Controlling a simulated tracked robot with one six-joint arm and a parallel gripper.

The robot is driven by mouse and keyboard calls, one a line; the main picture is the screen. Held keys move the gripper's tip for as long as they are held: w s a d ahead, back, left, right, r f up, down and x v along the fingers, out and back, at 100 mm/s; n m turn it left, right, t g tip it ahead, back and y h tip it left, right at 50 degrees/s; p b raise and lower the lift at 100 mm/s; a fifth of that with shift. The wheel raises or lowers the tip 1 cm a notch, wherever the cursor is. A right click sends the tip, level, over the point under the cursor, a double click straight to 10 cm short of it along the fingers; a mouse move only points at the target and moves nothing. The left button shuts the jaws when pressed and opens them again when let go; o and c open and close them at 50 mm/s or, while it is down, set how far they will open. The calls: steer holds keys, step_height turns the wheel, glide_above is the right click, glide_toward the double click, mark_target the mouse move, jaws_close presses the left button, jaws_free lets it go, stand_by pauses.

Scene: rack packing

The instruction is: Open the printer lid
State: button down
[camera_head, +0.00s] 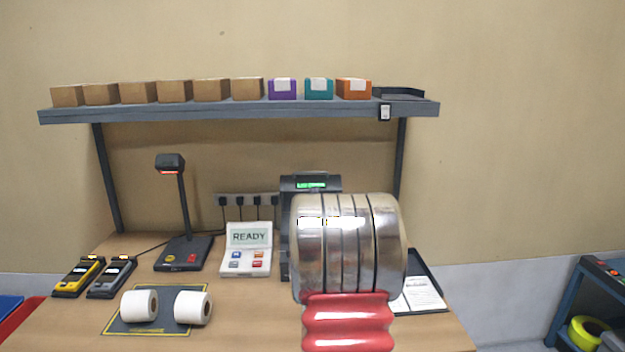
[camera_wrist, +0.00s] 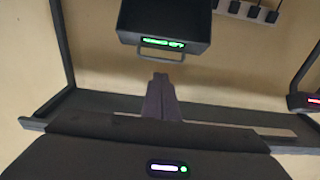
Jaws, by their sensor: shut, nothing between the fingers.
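The printer (camera_head: 311,183) is a dark box with a green lit display. It stands at the back of the bench, and my silver and red arm hides most of it in the head view. The wrist view is upside down and shows the printer (camera_wrist: 165,18) at the top, with its display and a thin dark handle (camera_wrist: 161,53) beside it. My gripper (camera_wrist: 160,78) is shut and empty. Its fingertips point toward the handle and appear apart from it. Most of the lid is hidden or out of frame, so I cannot tell its exact position.
A shelf (camera_head: 240,110) with several boxes runs above the bench. A scanner stand (camera_head: 183,250), a READY panel (camera_head: 248,262) and a mat with two white rolls (camera_head: 165,325) lie left of the printer. A clipboard tray (camera_head: 425,295) lies to the right. A power strip (camera_head: 248,203) is behind.

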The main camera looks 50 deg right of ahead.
mark_target(310, 173)
steer(key=x, duration=1.2)
steer(key=shift+w+d, duration=0.15)
steer(key=shift+w, duration=0.1)
